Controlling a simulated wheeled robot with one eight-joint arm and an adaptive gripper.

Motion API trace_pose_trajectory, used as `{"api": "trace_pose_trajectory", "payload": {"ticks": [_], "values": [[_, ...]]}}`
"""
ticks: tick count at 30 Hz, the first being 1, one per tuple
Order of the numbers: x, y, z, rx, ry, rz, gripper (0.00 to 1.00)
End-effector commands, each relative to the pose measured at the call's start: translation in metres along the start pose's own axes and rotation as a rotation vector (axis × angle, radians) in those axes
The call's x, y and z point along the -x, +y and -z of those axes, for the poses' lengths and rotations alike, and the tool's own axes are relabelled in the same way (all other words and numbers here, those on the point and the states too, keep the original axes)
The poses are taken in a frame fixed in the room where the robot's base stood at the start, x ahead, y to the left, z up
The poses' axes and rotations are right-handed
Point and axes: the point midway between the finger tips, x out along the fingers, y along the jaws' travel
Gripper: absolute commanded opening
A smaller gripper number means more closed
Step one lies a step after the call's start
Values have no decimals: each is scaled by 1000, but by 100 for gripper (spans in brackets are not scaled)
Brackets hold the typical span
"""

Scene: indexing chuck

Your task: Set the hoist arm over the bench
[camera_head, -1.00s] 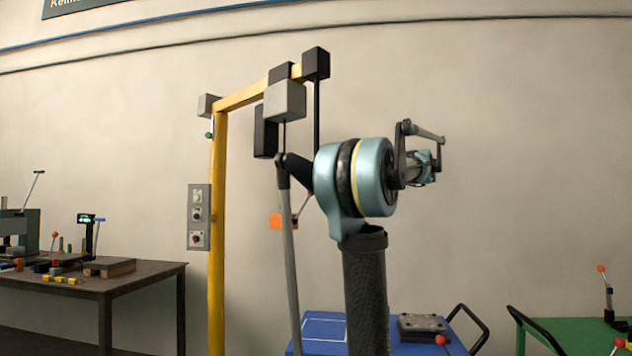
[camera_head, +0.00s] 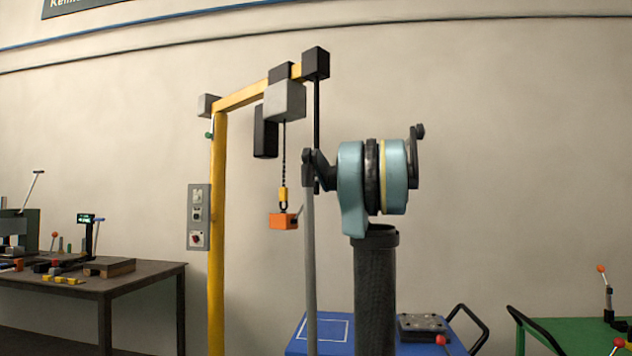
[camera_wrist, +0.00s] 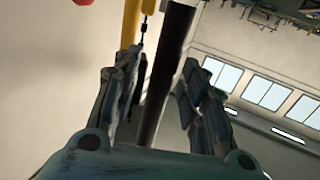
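The hoist has a yellow post (camera_head: 217,240) and a yellow arm (camera_head: 243,96) reaching right. A chain hangs from its grey box (camera_head: 285,101), with a yellow hook (camera_head: 283,196) and an orange block (camera_head: 283,221). A black bar (camera_head: 317,110) hangs from the dark block at the arm's end. In the wrist view, my gripper (camera_wrist: 158,68) is open, with a finger on each side of the dark bar (camera_wrist: 172,50); a gap shows towards the right finger. In the head view my gripper is hidden or unclear among my arm links. The dark bench (camera_head: 150,275) stands left of the post.
A blue cart (camera_head: 325,328) with a metal plate (camera_head: 422,326) stands below my arm. A green table (camera_head: 570,340) is at the right. Tools and blocks crowd the bench. A control box (camera_head: 199,217) is by the post.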

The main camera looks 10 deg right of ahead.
Motion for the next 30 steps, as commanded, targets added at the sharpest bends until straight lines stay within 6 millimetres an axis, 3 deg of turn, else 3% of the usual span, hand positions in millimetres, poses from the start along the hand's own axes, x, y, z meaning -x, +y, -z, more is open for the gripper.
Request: {"api": "trace_pose_trajectory", "payload": {"ticks": [13, 18, 19, 30], "values": [[-9, 0, 0, 0, 0, -1, 39], [-9, 0, 0, 0, 0, -1, 3], [-9, 0, 0, 0, 0, -1, 0], [-8, -5, 0, 0, 0, -17, 0]]}}
